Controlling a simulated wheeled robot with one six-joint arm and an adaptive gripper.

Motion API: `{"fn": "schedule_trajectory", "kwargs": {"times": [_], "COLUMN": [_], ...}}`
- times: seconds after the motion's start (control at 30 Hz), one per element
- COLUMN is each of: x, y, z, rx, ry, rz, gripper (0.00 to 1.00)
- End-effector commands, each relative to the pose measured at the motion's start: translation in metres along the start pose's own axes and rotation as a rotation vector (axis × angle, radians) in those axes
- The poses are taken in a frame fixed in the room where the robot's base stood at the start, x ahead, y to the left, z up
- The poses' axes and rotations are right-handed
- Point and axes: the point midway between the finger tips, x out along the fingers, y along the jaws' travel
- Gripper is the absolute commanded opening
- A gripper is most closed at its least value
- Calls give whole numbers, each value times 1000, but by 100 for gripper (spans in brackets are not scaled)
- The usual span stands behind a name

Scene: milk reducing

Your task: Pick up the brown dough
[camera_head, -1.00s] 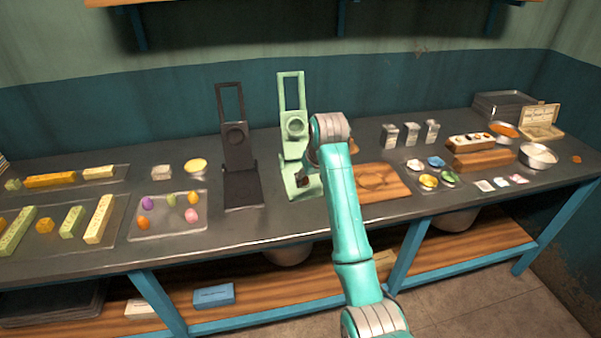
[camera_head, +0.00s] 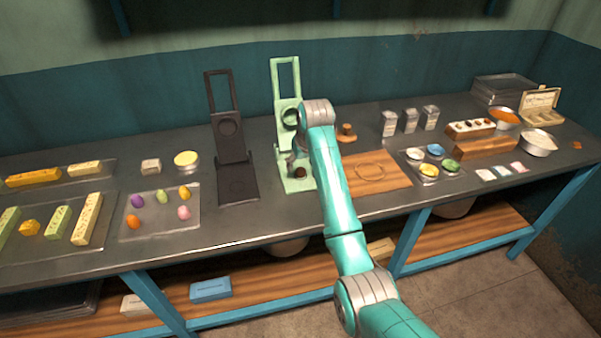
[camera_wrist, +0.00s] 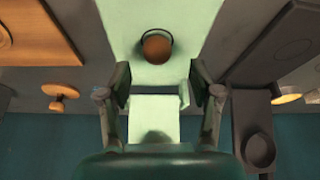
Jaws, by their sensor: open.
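The brown dough (camera_wrist: 157,49) is a round ball on the base of the light green press (camera_wrist: 203,32), in the upper middle of the wrist view. In the head view the dough (camera_head: 300,172) shows as a small dark spot on the base of the same press (camera_head: 285,75). My gripper (camera_wrist: 158,84) is open and empty, with its two fingers spread left and right in the wrist view. The dough lies ahead of and between the fingertips, apart from both. In the head view my gripper (camera_head: 297,160) is partly hidden behind my arm, over the press base.
A dark press (camera_head: 225,135) stands just left of the green one. A wooden board (camera_head: 375,176) lies to its right, with a small wooden stamp (camera_head: 347,131) behind. A tray of coloured dough pieces (camera_head: 158,222) lies at left. The press's upright frame rises behind the dough.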

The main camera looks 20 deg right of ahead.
Motion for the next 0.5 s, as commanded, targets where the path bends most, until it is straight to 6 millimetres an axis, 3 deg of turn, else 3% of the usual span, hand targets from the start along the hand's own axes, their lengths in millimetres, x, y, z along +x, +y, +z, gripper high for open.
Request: {"fn": "schedule_trajectory", "kwargs": {"times": [0.2, 0.5], "x": [30, 39], "y": [3, 3], "z": [3, 3], "rx": [0, 0], "ry": [-2, 0], "rz": [0, 0], "gripper": [64, 64]}}
